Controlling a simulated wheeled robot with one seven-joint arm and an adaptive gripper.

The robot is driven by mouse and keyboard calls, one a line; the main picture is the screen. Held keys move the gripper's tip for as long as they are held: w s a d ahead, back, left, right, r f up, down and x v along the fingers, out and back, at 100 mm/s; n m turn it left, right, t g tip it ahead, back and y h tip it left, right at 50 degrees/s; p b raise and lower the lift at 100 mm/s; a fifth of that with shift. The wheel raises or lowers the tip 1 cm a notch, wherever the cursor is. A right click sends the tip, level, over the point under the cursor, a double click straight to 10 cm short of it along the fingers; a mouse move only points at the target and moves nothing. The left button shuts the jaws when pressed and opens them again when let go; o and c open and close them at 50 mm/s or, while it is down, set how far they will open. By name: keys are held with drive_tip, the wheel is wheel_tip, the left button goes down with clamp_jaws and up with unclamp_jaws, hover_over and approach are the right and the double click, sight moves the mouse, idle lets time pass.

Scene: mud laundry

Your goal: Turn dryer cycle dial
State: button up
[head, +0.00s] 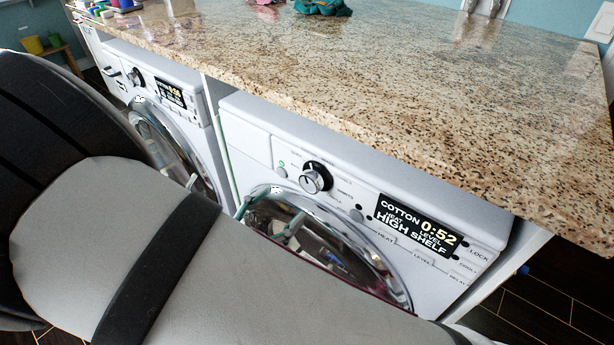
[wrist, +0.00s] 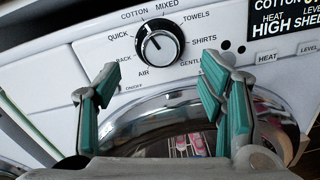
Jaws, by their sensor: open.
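The dryer (head: 340,205) is the white front-loading machine on the right under the counter. Its cycle dial (head: 316,178) is a round silver knob with a black ring, left of the display (head: 418,226), which reads COTTON, 0:52, HIGH and SHELF.
A granite counter (head: 420,80) overhangs the machines. A second white machine (head: 165,105) with its own dial and display stands to the left. The round chrome door (wrist: 180,125) lies below the dial. A green cloth (head: 322,7) lies on the counter.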

sight(308, 184)
drive_tip(key=x, duration=0.8)
drive_tip(key=shift+w+d, duration=0.15)
drive_tip(key=shift+d, duration=0.05)
drive_tip(key=c, duration=1.2)
